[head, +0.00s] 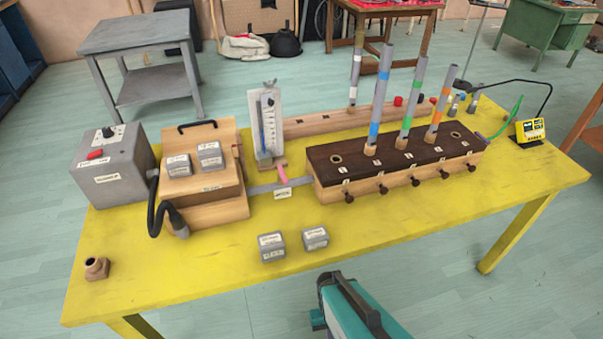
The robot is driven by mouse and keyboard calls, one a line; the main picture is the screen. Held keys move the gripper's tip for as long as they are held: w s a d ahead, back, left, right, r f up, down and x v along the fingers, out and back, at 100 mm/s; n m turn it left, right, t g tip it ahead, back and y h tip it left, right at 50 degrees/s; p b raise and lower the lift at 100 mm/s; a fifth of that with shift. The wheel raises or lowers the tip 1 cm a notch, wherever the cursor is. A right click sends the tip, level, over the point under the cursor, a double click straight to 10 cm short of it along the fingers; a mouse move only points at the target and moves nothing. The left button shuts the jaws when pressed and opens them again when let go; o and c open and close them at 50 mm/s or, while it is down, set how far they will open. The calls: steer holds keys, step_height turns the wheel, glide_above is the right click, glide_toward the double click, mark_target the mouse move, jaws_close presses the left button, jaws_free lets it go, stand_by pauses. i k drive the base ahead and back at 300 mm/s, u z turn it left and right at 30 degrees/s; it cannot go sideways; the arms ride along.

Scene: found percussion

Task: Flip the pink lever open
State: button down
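The small pink lever (282,173) stands near the middle of the yellow table (370,236). It is at the grey flat duct (262,188) that runs between the wooden bellows-like box (214,170) on the left and the long wooden chest (400,170) with a dark top on the right. The lever looks roughly upright with a slight tilt; its exact position is too small to tell. A small white label (283,194) lies just in front of it.
A gauge stand (267,125) rises just behind the lever. Several upright tubes (412,100) stand in and behind the chest. Two grey weights (271,247) lie in front. A grey box (112,172) with a black hose is at left. The table's front middle is mostly clear.

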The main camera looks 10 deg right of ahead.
mark_target(281, 171)
steer(key=k, duration=1.65)
steer(key=u, duration=1)
steer(key=i, duration=1)
steer(key=z, duration=0.05)
